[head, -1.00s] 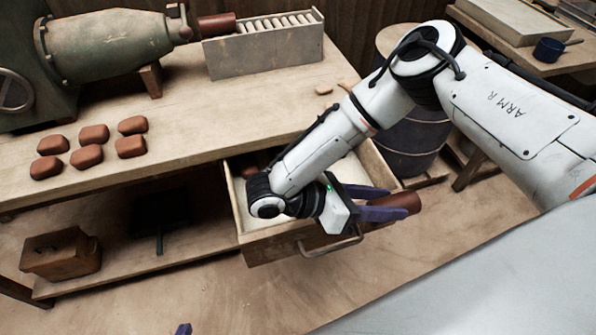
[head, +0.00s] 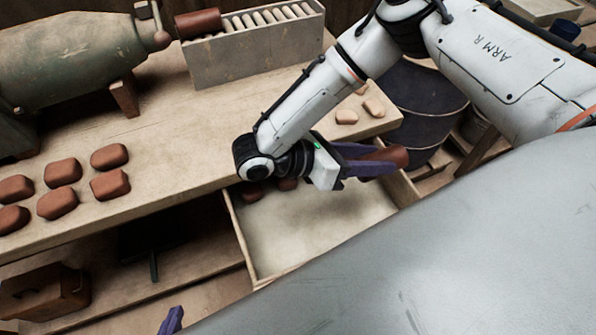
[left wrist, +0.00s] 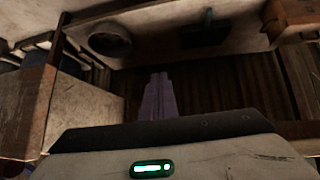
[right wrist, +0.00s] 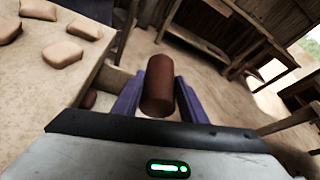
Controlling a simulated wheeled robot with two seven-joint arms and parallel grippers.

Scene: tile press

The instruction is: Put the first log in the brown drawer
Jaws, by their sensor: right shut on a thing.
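A reddish-brown log (head: 392,156) is held by my right gripper (head: 372,160), which is shut on it. The log also shows between the purple fingers in the right wrist view (right wrist: 159,88). The wooden drawer (head: 320,225) is pulled out below the table, its pale floor mostly bare. The log is in the air near the drawer's back right side. My left gripper shows as a purple fingertip (head: 172,321) at the bottom of the head view. In the left wrist view its fingers (left wrist: 157,97) are together and empty.
Several red-brown clay pieces (head: 62,172) lie on the table (head: 170,150); smaller pale ones (head: 346,117) lie near its right end. Reddish pieces (head: 252,192) are at the drawer's back left. Another log (head: 198,23) is between the press and roller rack (head: 255,55). A dark barrel (head: 425,100) stands right.

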